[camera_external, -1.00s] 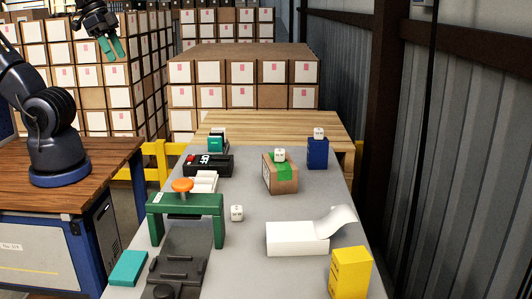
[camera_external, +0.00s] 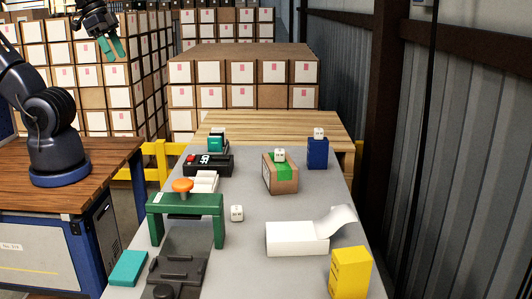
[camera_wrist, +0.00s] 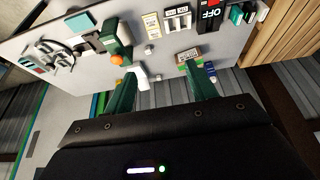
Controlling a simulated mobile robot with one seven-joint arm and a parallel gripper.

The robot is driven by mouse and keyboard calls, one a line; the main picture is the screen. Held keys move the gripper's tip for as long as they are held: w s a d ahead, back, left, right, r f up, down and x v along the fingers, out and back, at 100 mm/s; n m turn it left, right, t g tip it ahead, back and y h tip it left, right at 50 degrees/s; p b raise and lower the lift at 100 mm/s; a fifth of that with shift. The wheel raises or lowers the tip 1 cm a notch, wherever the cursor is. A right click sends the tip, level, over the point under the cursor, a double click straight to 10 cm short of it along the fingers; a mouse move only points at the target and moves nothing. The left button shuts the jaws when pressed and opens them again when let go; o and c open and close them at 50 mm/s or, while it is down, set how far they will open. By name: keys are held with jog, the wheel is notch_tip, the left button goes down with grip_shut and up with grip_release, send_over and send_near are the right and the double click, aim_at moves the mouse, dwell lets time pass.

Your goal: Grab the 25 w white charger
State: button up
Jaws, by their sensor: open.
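Three small white cubes with dark marks, which look like chargers, are in the external view. One cube (camera_external: 237,213) lies on the grey table right of the green stand. Another cube (camera_external: 280,155) sits on a brown carton with green tape, and a third (camera_external: 319,133) sits on a blue box. The marks are too small to read, so I cannot tell which is 25 W. My gripper (camera_external: 111,47) is open and empty, high at the upper left, well away from all three. Its green fingers (camera_wrist: 163,88) spread apart in the wrist view, where a small white cube (camera_wrist: 149,49) also shows.
The grey table (camera_external: 250,275) holds a green stand (camera_external: 185,202) with an orange knob, a white paper roll (camera_external: 297,238), a yellow box (camera_external: 350,272), the brown carton (camera_external: 282,177), the blue box (camera_external: 317,155) and a black switch box (camera_external: 208,166). A metal wall runs along the right.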

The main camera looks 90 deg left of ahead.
jog(key=w+d+r+m+g, duration=0.1)
jog(key=w+r+m, duration=0.1)
jog(key=w, duration=0.6)
jog(key=w+d+r+m, duration=0.1)
jog(key=w+m, duration=0.2)
jog(key=w, duration=0.6)
jog(key=m+g+h, duration=0.3)
jog(key=m+h, duration=0.2)
jog(key=m, duration=0.7)
send_over(338, 208)
jog(key=a, duration=0.2)
jog(key=f, duration=4)
jog(key=shift+w+d+f, duration=0.2)
jog(key=shift+f, duration=0.05)
jog(key=x, duration=0.4)
jog(key=shift+s+f, duration=0.4)
jog(key=shift+f, duration=0.1)
jog(key=shift+d+f, duration=0.15)
jog(key=shift+f, duration=0.25)
jog(key=shift+y, duration=0.3)
